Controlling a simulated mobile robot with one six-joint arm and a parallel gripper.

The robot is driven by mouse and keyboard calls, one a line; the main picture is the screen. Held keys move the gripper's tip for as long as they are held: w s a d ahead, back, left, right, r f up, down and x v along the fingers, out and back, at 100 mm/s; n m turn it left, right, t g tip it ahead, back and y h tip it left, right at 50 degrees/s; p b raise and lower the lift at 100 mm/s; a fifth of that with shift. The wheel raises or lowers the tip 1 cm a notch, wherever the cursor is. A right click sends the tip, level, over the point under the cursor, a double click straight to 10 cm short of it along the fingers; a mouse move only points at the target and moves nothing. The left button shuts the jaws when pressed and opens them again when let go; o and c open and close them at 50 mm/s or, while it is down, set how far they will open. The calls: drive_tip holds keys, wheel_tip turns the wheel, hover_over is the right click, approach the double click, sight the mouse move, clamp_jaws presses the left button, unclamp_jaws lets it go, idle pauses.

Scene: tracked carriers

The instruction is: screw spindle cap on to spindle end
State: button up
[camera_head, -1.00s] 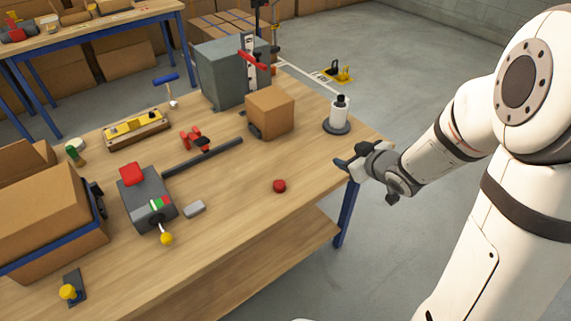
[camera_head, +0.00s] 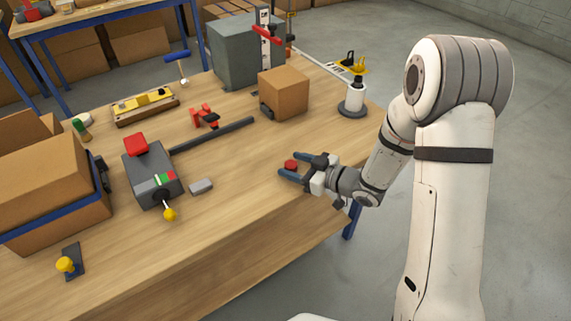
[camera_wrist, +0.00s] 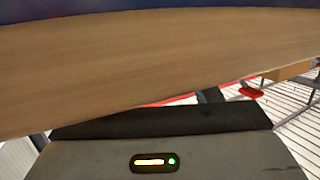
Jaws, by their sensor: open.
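A small round red cap (camera_head: 291,164), which looks like the spindle cap, is on or just above the bench near its front edge. My gripper (camera_head: 288,167) is open, with its dark fingers on either side of the cap; I cannot tell whether they touch it. A white upright cylinder with a black top (camera_head: 353,95) stands on a dark round base at the bench's right end; the black top looks like the spindle end and is uncovered. In the wrist view my gripper's dark body fills the bottom, and its fingertips and the cap are not clearly seen.
A cardboard box (camera_head: 284,93) stands left of the spindle. A grey machine with a red top (camera_head: 152,170), a dark bar (camera_head: 212,135) and a small grey block (camera_head: 201,187) lie further left.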

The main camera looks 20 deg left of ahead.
drive_tip(key=shift+x, duration=0.75)
drive_tip(key=shift+c, duration=0.4)
drive_tip(key=c, duration=0.9)
